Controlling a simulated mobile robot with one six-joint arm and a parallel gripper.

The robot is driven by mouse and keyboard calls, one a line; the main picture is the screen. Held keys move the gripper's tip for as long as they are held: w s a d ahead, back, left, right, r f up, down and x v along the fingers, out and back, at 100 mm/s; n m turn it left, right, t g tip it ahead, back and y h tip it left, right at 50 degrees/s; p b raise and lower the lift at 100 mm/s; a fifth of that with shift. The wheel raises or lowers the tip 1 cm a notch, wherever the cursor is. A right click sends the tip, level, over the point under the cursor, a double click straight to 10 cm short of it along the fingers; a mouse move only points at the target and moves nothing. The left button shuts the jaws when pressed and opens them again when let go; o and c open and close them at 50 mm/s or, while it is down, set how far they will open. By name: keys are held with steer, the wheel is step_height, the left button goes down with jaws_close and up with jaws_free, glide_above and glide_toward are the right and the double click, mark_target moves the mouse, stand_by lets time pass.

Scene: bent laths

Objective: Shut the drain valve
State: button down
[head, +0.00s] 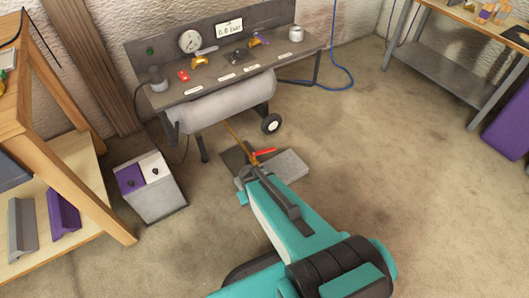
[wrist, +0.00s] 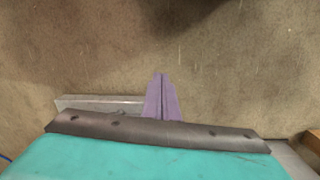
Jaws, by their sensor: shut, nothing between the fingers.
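The drain valve has a red lever (head: 264,152) on a brass body, at the lower end of a thin brass pipe (head: 233,131) that comes down from the grey tank (head: 225,104). The lever lies roughly sideways in the head view. My arm reaches to just in front of the valve, low over the floor. The fingertips are hidden there behind my own wrist. In the wrist view my gripper (wrist: 160,78) shows as two purplish fingers closed together with nothing between them. I cannot make out the valve in the wrist view, and I cannot tell whether the fingers touch it.
A grey slab (head: 288,168) lies on the floor beside the valve. The tank's wheel (head: 271,124) is behind it. A purple-and-white box (head: 150,185) and a wooden shelf (head: 95,200) stand at the left.

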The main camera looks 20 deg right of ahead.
steer(key=s+a+f+g, duration=0.1)
steer(key=s+a+g, duration=0.1)
steer(key=s, duration=0.6)
steer(key=s+a+f+g+y, duration=0.1)
steer(key=s+a+f+g, duration=0.1)
steer(key=s, duration=0.6)
steer(key=shift+a+f, duration=0.25)
steer(key=shift+f, duration=0.05)
steer(key=shift+d, duration=0.1)
